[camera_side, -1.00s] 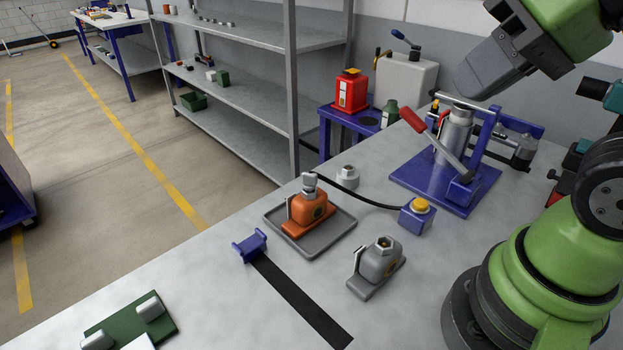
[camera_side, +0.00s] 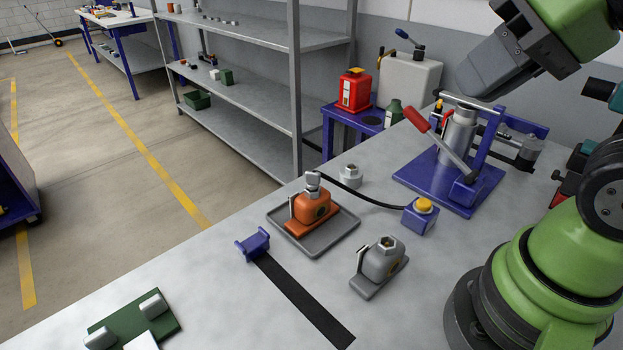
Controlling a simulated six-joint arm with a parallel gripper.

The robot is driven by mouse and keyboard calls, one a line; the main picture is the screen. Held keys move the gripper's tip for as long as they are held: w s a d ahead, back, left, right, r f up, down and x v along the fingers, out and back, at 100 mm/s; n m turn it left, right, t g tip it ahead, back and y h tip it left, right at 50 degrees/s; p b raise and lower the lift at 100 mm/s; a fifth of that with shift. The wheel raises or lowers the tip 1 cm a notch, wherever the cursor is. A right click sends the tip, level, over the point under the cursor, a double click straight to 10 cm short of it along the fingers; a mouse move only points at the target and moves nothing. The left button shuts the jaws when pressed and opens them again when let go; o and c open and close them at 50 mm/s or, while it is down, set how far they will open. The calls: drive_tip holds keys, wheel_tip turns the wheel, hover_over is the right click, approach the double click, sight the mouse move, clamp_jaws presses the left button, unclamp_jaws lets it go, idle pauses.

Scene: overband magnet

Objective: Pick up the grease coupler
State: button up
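A silver fitting (camera_side: 313,181) stands upright on top of an orange housing (camera_side: 312,207), which sits in a shallow grey tray (camera_side: 340,234). A separate pale grey fitting with a hexagonal top (camera_side: 350,177) stands on the table behind the tray. I cannot tell for certain which of the two fittings is the grease coupler. The grey end of my arm (camera_side: 503,58) is high at the upper right, above the blue press and well apart from both fittings. Its fingers cannot be made out, so I cannot tell whether it is open or shut.
A grey housing (camera_side: 383,262) stands right of a black strip (camera_side: 305,302) with a blue end piece. A cable runs to a blue button box (camera_side: 420,215). A blue press (camera_side: 450,175) with a red-handled lever stands behind. A green board (camera_side: 133,322) lies front left.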

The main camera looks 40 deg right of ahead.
drive_tip(key=o, duration=0.5)
drive_tip(key=n+g+h, duration=0.3)
drive_tip(key=n+g, duration=0.6)
drive_tip(key=n, duration=0.1)
hover_over(313, 172)
drive_tip(key=w, duration=0.2)
wheel_tip(313, 172, down, 12)
drive_tip(key=f, duration=0.1)
drive_tip(key=shift+s+f, duration=0.35)
drive_tip(key=shift+f, duration=1.15)
drive_tip(key=shift+s+f, duration=0.3)
drive_tip(key=shift+f, duration=1.15)
drive_tip(key=shift+s+f, duration=0.35)
drive_tip(key=shift+f, duration=1.15)
